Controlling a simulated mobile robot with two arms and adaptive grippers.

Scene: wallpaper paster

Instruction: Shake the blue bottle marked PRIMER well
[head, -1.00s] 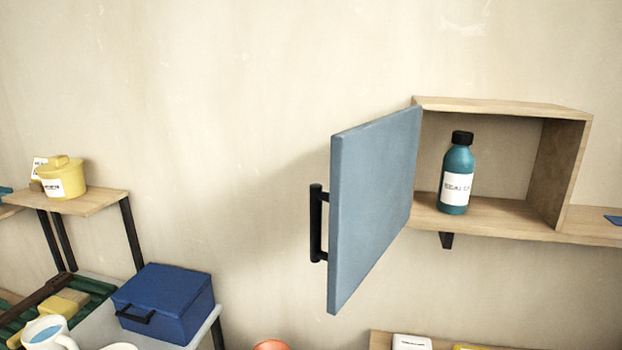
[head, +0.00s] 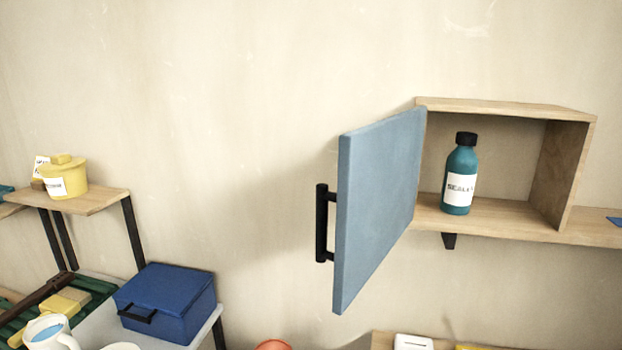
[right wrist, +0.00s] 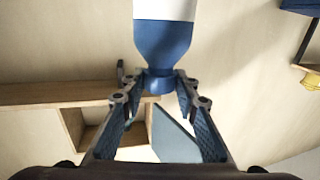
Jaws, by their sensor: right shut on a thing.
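In the right wrist view, a blue bottle (right wrist: 163,42) with a white band of label is held at its narrow neck end. My right gripper (right wrist: 160,83) is shut on that end, one finger on each side. No lettering on its label can be read, and the bottle's far end is cut off by the frame's top. Neither gripper shows in the head view, and my left gripper is in no view.
A wall cabinet (head: 567,170) stands open, its blue door (head: 378,205) swung out. A teal bottle (head: 459,180) labelled like SEALER stands inside. A blue box (head: 166,300), a yellow pot (head: 66,178) and a white mug (head: 47,335) are at left.

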